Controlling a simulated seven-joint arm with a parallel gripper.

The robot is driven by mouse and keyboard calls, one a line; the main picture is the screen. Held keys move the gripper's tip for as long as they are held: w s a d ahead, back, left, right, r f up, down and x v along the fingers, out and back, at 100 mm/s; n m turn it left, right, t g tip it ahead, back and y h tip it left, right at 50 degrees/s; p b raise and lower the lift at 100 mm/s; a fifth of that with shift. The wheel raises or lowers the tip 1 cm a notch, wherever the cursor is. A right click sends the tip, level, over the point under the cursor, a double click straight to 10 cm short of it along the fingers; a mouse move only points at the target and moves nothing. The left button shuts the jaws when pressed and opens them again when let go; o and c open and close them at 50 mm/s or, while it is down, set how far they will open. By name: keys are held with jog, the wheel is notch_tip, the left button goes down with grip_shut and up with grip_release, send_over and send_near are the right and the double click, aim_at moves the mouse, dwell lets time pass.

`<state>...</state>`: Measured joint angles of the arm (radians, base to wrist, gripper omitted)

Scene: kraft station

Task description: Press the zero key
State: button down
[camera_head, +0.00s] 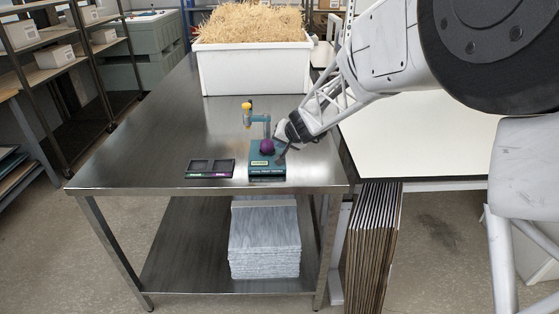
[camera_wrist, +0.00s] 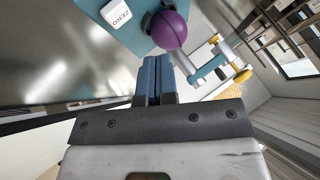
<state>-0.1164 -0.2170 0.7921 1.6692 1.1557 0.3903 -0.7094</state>
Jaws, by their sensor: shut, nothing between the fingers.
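The zero key is a white block lettered "ZERO" (camera_wrist: 117,14) on a teal surface in the upper left of the wrist view. I cannot make it out in the head view. The teal tester (camera_head: 267,173) stands near the front edge of the steel table, with a purple ball (camera_head: 267,146) on it. The ball also shows in the wrist view (camera_wrist: 169,30), just beyond my fingertips. My gripper (camera_head: 281,158) is at the tester's right side. Its blue fingers (camera_wrist: 155,62) are together and empty, beside the key in the picture and apart from it; their height above the tester is unclear.
A teal arm with a yellow knob (camera_head: 246,106) rises behind the ball. A dark two-compartment tray (camera_head: 210,169) lies left of the tester. A white bin of straw (camera_head: 251,69) stands at the back. The table's left side (camera_head: 140,140) is clear.

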jog(key=shift+f, duration=1.4)
jog(key=shift+f, duration=0.9)
dwell(2.0)
jog(key=shift+r, duration=0.8)
jog(key=shift+r, duration=0.25)
dwell(0.3)
jog(key=shift+r, duration=2.3)
